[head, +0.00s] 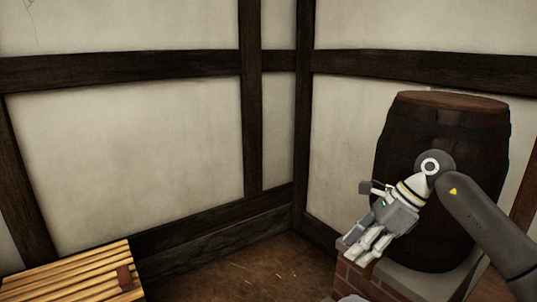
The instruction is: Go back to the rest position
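My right gripper (362,250) is at the right of the head view, on the dark arm that comes in from the right edge. It points down and to the left, in front of the barrel and over the edge of a brick block. Its fingers look close together, but the gap between them is too small to judge. I see nothing held in it. My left gripper and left arm are not in view.
A dark wooden barrel (425,145) stands on the brick block (379,288) with a pale top at the right. A slatted wooden surface (65,276) is at the lower left. Timber-framed walls (130,145) meet in a corner. Bare brown floor (245,270) lies between.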

